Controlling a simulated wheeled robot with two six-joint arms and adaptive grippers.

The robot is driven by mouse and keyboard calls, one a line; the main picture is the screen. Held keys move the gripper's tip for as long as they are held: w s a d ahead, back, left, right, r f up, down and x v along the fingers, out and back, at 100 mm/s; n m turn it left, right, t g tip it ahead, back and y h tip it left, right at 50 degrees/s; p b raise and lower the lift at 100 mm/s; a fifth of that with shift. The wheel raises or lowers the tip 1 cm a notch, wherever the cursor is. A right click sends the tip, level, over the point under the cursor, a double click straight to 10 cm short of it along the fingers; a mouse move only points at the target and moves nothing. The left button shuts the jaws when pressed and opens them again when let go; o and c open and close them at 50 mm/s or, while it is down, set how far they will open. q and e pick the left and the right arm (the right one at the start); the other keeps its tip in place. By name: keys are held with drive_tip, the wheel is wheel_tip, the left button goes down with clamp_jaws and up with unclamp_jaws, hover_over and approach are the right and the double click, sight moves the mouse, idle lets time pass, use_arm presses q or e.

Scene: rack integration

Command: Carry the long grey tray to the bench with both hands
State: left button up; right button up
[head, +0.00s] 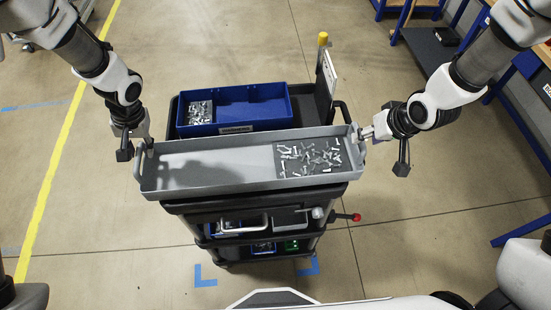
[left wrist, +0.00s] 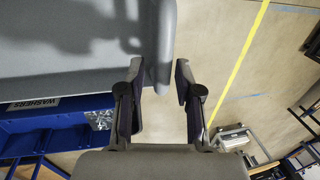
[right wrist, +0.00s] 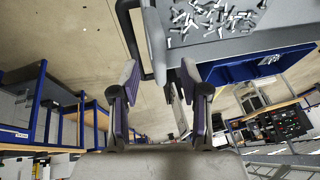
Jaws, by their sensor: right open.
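The long grey tray (head: 215,176) lies across the top of a black cart, its left end overhanging. Small metal bolts lie in its right part. My left gripper (head: 139,146) is at the tray's left end; in the left wrist view its fingers (left wrist: 160,78) stand apart with the end wall between them, and I cannot make out firm contact. My right gripper (head: 364,135) is at the right end; in the right wrist view its open fingers (right wrist: 158,78) straddle the right end wall. The bench of the task cannot be made out for certain.
A blue bin (head: 255,107) with metal parts sits behind the tray on the cart (head: 255,204). A yellow-topped post (head: 323,40) stands at the cart's back. Blue-framed benches (head: 425,50) stand at the upper right.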

use_arm(q)
drive_tip(key=f, duration=0.3)
drive_tip(key=shift+a, duration=0.3)
use_arm(e)
drive_tip(key=x, duration=0.3)
use_arm(q)
drive_tip(key=shift+s+f, duration=0.25)
drive_tip(key=shift+f, duration=0.15)
use_arm(e)
drive_tip(key=shift+f, duration=0.4)
use_arm(q)
drive_tip(key=shift+w, duration=0.1)
use_arm(e)
drive_tip(key=shift+w, duration=0.1)
use_arm(q)
drive_tip(key=shift+f, duration=0.1)
drive_tip(key=c, duration=0.5)
use_arm(e)
drive_tip(key=shift+f, duration=0.1)
drive_tip(key=c, duration=0.6)
use_arm(q)
clamp_jaws()
use_arm(e)
clamp_jaws()
drive_tip(key=shift+a, duration=0.1)
